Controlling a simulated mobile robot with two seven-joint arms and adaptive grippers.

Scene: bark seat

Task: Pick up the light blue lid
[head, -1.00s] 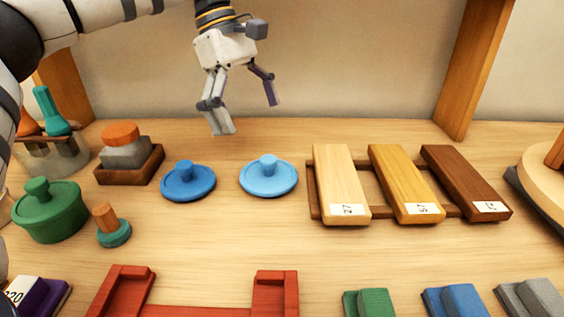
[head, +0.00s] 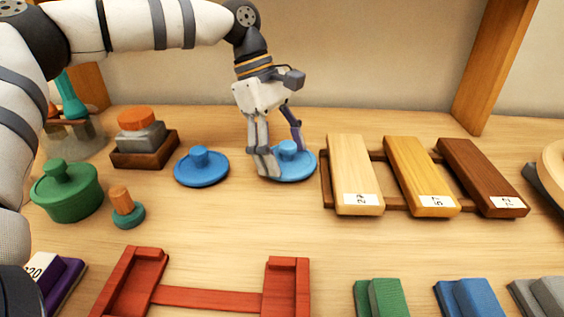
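The light blue lid (head: 302,170) is a round disc with a short knob. It lies on the wooden table right of centre-left, beside the plank rack. My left gripper (head: 283,157) is down at this lid, one finger on the left side of the knob and the other behind it to the right. The near finger hides the lid's left part. I cannot tell whether the fingers press on the knob. The lid looks flat on the table. My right gripper is not in view.
A darker blue lid (head: 202,169) lies just left. A green lidded pot (head: 67,194), a small peg piece (head: 126,208) and a stacked block set (head: 143,142) stand further left. A rack of wooden planks (head: 354,178) is close on the right. A red frame (head: 208,298) lies in front.

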